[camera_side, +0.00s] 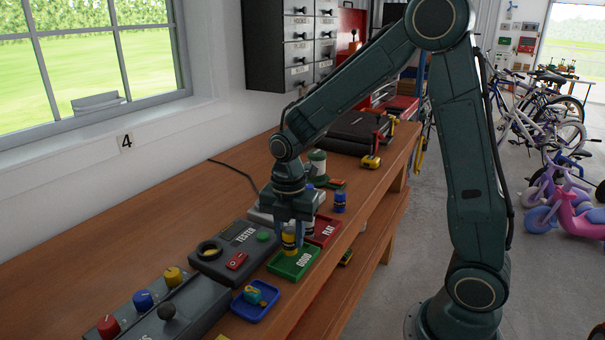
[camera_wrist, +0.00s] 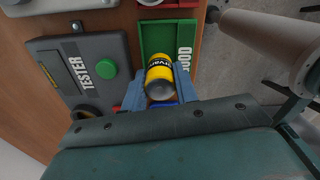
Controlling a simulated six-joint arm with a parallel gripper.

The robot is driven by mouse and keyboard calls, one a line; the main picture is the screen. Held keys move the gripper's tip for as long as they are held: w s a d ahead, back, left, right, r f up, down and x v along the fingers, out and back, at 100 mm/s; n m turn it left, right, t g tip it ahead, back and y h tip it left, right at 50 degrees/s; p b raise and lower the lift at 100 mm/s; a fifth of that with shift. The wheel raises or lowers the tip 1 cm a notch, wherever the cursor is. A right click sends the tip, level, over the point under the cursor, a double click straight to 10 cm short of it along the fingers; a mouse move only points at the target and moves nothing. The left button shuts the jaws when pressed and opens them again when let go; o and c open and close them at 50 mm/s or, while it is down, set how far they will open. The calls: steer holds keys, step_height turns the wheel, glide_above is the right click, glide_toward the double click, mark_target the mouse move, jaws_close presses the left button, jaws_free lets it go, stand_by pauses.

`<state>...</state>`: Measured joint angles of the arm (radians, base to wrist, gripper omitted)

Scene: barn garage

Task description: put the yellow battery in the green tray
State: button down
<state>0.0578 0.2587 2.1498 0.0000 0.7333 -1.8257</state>
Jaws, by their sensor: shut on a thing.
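The yellow battery (camera_side: 289,240) is upright between the fingers of my gripper (camera_side: 292,228), which is shut on it. In the wrist view the yellow battery (camera_wrist: 160,74) shows its round end and dark lettering, with my gripper's fingers (camera_wrist: 160,88) on both sides. The green tray (camera_side: 292,264), marked GOOD, lies on the bench under the battery. In the wrist view the green tray (camera_wrist: 150,40) extends beyond the battery. I cannot tell whether the battery touches the tray floor.
A grey tester (camera_side: 225,262) with a green button stands left of the tray. A red tray (camera_side: 323,232) marked FLAT lies behind it. A blue tray (camera_side: 254,303) holding small items is in front. A blue battery-like object (camera_side: 340,203) stands farther back near the bench edge.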

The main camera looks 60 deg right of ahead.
mark_target(290, 230)
steer(key=shift+f, duration=0.9)
steer(key=shift+f, duration=0.1)
steer(key=c, duration=1.1)
jaws_free()
step_height(290, 230, up, 12)
steer(key=shift+r, duration=0.1)
